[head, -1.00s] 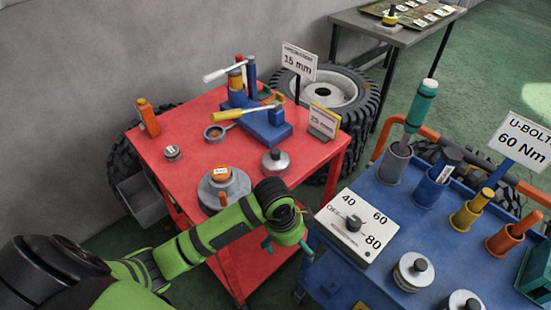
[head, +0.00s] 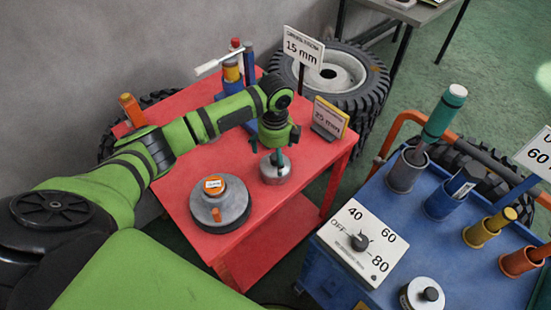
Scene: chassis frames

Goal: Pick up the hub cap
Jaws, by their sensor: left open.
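The hub cap seems to be the small round silver piece (head: 275,174) on the red cart's top, near its right front part. In the earlier frame it shows a dark knob on top; now the gripper covers that knob. Whether the fingers touch the knob is hard to tell. My right gripper is not in view.
A larger grey disc with an orange label (head: 220,204) stands left of the silver piece on the red cart (head: 180,180). A 25 mm sign (head: 329,118) stands behind right. The blue cart (head: 400,205), with tools and a dial box (head: 363,247), is at right.

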